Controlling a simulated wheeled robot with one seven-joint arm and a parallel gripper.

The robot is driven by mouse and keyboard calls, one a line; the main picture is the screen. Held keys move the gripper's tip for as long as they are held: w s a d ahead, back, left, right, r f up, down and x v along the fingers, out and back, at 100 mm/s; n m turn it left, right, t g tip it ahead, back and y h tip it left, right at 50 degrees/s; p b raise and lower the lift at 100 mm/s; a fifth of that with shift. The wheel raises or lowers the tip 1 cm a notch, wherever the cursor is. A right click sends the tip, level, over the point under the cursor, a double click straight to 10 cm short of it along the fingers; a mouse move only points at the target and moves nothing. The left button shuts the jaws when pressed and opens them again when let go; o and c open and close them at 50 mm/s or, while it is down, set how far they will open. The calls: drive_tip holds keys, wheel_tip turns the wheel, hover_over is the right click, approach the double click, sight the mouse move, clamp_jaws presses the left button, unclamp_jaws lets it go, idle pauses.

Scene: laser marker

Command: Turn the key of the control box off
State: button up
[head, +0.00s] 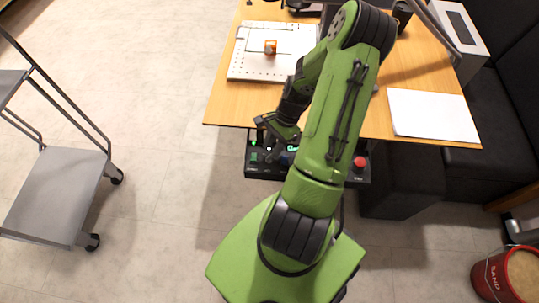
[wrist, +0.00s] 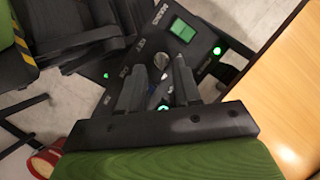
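The control box (head: 252,168) is a dark panel below the table's front edge, partly covered by my arm. A red button (head: 360,162) sits at its right end. In the wrist view the control box (wrist: 150,22) shows a green screen, a green-lit button and white labels. A silver, rounded piece that looks like the key (wrist: 160,61) stands between my fingers, closer to the right one. My gripper (head: 268,143) is over the left part of the box. In the wrist view my gripper (wrist: 158,75) has its fingers apart. The key's exact angle and any contact are unclear.
The wooden table (head: 226,103) carries a white perforated plate (head: 245,68) with an orange part (head: 270,47), and a white sheet (head: 432,115). A grey cart (head: 58,190) stands left. A red sand bucket (head: 490,280) is at lower right. The floor left of the box is clear.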

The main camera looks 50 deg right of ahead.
sight(269, 158)
drive_tip(key=x, duration=0.3)
drive_tip(key=shift+a+f+b, duration=0.15)
drive_tip(key=shift+f+b, duration=0.1)
drive_tip(key=shift+b, duration=0.15)
drive_tip(key=shift+c, duration=0.2)
clamp_jaws()
